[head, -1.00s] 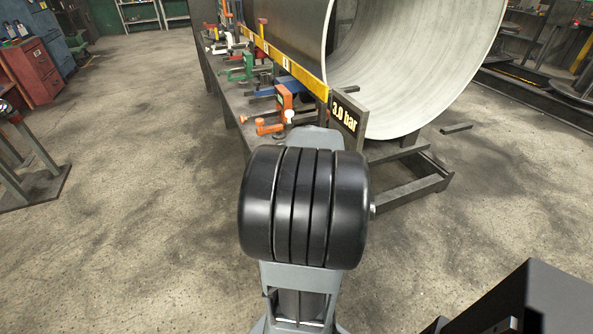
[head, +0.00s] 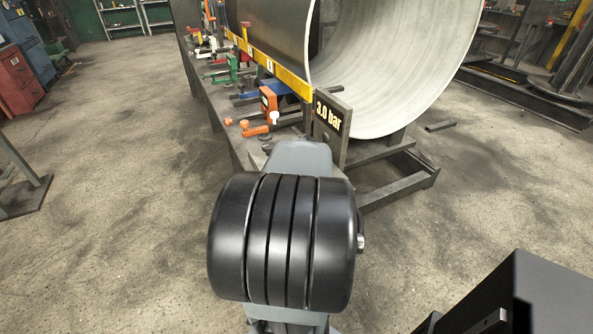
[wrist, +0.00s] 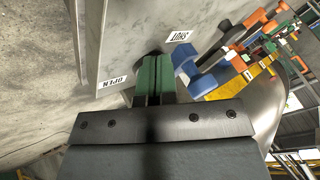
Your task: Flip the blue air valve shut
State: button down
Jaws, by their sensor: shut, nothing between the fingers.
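In the wrist view my gripper (wrist: 153,66) has its two green fingers pressed together, with nothing between them. Just right of the fingertips is a blue part (wrist: 200,72), probably the blue valve; a small gap seems to separate them. A SHUT label (wrist: 178,36) is above right of the fingertips and an OPEN label (wrist: 112,82) is to their left, both upside down on a grey plate. In the head view a blue part (head: 283,91) shows under the yellow rail, behind an orange valve (head: 268,104). My arm hides the gripper there.
The bench (head: 222,118) holds several coloured valves, including a green one (head: 228,70). A 3.0 bar sign (head: 328,116) stands at its near end, beside a large pale pipe (head: 410,60).

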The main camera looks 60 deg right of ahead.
jog(key=s+a+r+p, duration=0.2)
jog(key=s+a+r, duration=0.1)
jog(key=a+r, duration=0.3)
jog(key=shift+a+r, duration=0.15)
jog(key=shift+r, duration=0.8)
jog(key=shift+w, duration=0.1)
jog(key=w+a+r+n+y+p, duration=0.1)
jog(key=w+a+n+y+p, duration=0.1)
jog(key=w+a+n, duration=0.3)
jog(key=w+a+r+n+y+p, duration=0.1)
jog(key=a+n+p, duration=0.15)
jog(key=a, duration=0.55)
jog(key=s+a+n+g+y+p, duration=0.1)
jog(key=a+n+p, duration=0.3)
jog(key=a+n, duration=0.5)
jog(key=a+g+y, duration=0.1)
jog(key=a, duration=0.4)
jog(key=shift+r+n, duration=0.35)
jog(key=shift+r, duration=0.05)
